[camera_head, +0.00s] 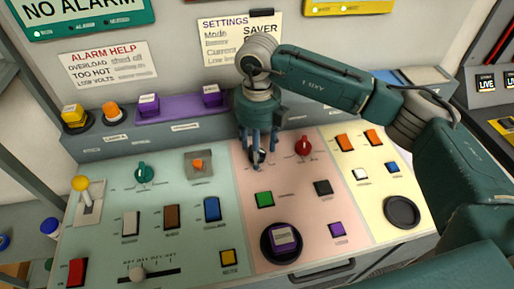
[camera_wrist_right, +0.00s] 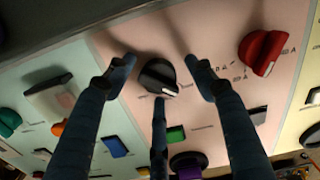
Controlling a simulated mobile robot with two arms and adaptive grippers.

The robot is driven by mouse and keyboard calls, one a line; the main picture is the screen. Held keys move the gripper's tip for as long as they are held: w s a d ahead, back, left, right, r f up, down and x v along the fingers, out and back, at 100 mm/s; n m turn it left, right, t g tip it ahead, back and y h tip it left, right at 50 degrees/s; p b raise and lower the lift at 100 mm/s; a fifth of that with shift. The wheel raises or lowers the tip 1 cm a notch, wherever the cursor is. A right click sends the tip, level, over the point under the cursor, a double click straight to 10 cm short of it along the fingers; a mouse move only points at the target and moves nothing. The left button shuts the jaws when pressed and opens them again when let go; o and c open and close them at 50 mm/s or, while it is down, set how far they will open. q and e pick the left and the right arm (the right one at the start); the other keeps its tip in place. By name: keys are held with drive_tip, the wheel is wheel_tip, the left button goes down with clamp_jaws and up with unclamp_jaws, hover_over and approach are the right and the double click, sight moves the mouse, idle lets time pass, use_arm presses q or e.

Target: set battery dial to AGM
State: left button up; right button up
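A black dial (camera_head: 257,158) sits on the pink panel section, partly hidden by my right gripper in the head view. In the right wrist view the dial (camera_wrist_right: 157,77) shows a white pointer mark toward the lower right; its position labels are too small to read. My right gripper (camera_head: 258,148) is just over the dial, its fingers pointing down. In the right wrist view its three fingers are spread around the dial with gaps, and nothing is gripped. A settings sheet (camera_head: 222,37) hangs on the wall; my arm hides its battery value. My left gripper is out of view.
A red dial (camera_head: 303,147) sits right of the black one, and a teal dial (camera_head: 144,173) on the green section. A green button (camera_head: 264,199), a dark button (camera_head: 323,188) and a round purple button (camera_head: 283,239) lie nearer. A purple box (camera_head: 176,109) stands behind.

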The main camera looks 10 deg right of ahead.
wheel_tip(320, 180, up, 12)
idle(0.6)
idle(0.5)
